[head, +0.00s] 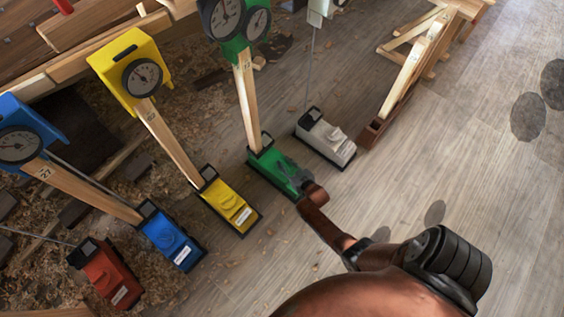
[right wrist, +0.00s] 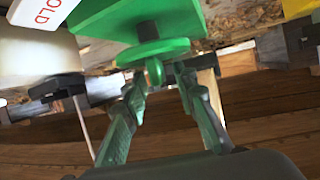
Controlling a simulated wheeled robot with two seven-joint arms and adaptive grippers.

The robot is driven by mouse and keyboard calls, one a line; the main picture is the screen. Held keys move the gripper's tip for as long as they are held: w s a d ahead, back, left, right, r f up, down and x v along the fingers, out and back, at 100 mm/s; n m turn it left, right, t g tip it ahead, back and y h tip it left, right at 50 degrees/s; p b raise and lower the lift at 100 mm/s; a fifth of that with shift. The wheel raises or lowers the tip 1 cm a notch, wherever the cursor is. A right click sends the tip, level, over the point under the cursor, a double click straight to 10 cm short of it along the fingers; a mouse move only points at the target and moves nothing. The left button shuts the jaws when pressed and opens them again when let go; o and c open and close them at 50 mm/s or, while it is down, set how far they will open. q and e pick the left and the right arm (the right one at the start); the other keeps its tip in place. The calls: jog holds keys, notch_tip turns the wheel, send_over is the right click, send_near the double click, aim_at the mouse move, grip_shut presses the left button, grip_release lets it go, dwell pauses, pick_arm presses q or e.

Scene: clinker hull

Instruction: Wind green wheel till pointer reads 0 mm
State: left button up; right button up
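The green unit has a green box (head: 270,170) on the floor, a wooden post and a green head with two round dials (head: 222,17) at the top. The pointers are too small to read. In the right wrist view the green wheel (right wrist: 152,52) is a flat disc under the green box, with a small green knob (right wrist: 154,72) sticking out toward me. My right gripper (head: 291,172) is at the green box. In the right wrist view its two fingers (right wrist: 160,80) are apart, one on each side of the knob, with gaps visible. My left gripper is in neither view.
Similar yellow (head: 228,205), blue (head: 170,240), red (head: 105,275) and white (head: 325,137) boxes stand nearby, the white one close on the right. A wooden trestle (head: 412,60) stands further right. The grey floor at right is mostly clear.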

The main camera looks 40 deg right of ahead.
jog(key=shift+w+f, duration=0.1)
jog(key=shift+w, duration=0.2)
grip_shut()
jog(key=shift+d, duration=0.1)
